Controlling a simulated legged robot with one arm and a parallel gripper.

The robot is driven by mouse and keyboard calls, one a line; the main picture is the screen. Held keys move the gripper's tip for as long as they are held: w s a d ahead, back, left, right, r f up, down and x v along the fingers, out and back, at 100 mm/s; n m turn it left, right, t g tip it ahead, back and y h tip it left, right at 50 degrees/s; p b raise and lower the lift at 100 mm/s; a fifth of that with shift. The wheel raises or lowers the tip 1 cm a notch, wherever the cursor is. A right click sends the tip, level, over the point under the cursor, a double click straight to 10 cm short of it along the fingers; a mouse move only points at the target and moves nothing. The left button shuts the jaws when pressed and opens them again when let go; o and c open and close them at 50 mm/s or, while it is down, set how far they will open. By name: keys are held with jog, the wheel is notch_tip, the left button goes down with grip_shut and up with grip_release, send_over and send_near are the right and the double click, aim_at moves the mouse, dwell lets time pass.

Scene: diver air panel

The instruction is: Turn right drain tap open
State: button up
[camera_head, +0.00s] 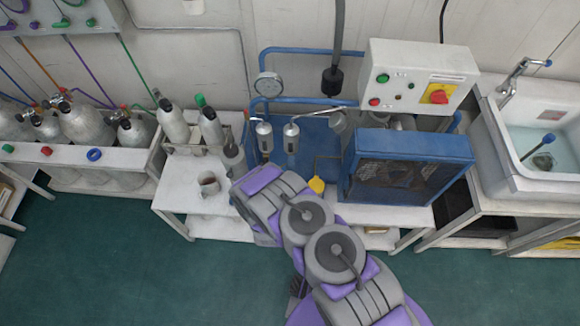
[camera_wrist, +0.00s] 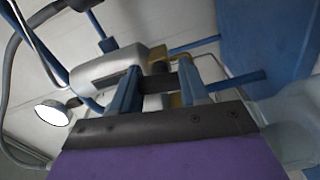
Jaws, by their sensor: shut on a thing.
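Two silver filter cylinders, the left one (camera_head: 264,137) and the right one (camera_head: 291,138), hang side by side on the blue pipework in the head view. The wrist view shows a silver cylinder (camera_wrist: 110,68) close up, with brass fittings beside it. My gripper (camera_wrist: 158,78) has its two blue fingers on either side of a dark bar by the brass, which I take for the right drain tap (camera_wrist: 160,80). It is shut on this bar. In the head view my own arm hides the gripper and the taps. The tap's exact angle is hard to read.
A blue caged compressor (camera_head: 405,170) stands close on the right, under a white control box (camera_head: 418,77). A mug (camera_head: 209,184) sits on the white bench (camera_head: 180,196) at left. Gas cylinders stand further left. A sink (camera_head: 520,150) is at far right.

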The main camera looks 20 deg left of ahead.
jog(key=shift+s+a+f, duration=0.15)
jog(key=shift+f, duration=0.05)
jog(key=o, duration=1.1)
jog(key=shift+a, duration=0.15)
jog(key=shift+c, duration=0.2)
jog(key=shift+r, duration=0.1)
jog(key=shift+s+d, duration=0.15)
jog(key=shift+d, duration=0.1)
jog(key=p+v, duration=0.4)
jog(key=v, duration=1.2)
jog(key=shift+s+p, duration=0.4)
